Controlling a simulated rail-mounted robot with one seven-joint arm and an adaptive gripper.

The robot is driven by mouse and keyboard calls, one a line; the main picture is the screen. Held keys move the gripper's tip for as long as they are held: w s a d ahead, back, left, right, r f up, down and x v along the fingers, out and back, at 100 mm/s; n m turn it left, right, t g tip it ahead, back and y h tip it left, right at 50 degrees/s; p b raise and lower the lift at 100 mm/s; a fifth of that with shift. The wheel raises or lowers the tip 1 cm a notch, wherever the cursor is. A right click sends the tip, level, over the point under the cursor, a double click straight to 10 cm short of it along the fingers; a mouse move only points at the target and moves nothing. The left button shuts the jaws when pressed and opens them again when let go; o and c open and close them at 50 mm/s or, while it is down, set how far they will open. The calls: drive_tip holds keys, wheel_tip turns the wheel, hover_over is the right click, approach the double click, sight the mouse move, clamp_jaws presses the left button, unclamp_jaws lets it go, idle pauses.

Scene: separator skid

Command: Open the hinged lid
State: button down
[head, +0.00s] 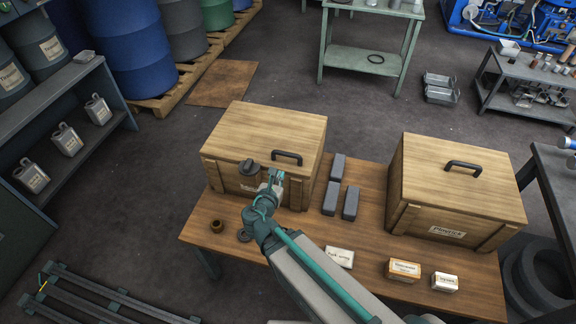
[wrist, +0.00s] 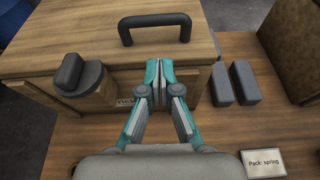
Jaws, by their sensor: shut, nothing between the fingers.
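Two wooden boxes with lids stand on the table. The left box's lid (head: 265,135) is closed and has a black bar handle (head: 287,157) near its front edge. The same handle (wrist: 156,27) shows in the wrist view, ahead of the fingertips. The right box's lid (head: 460,175) is also closed and has a black handle (head: 463,166). My gripper (wrist: 158,75) is shut and empty in front of the left box, short of its handle. In the head view my gripper (head: 274,178) covers part of the box front and its label.
A dark knob-like part (wrist: 78,77) is by the left box's front. Grey blocks (head: 339,167) stand between the boxes. Small packs (head: 404,270) lie along the table's front.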

sight(287, 167)
drive_tip(key=b+x, duration=0.3)
drive_tip(key=x, duration=0.6)
drive_tip(key=shift+w+d+f, duration=0.15)
drive_tip(key=shift+w+f, duration=0.05)
drive_tip(key=shift+w, duration=0.25)
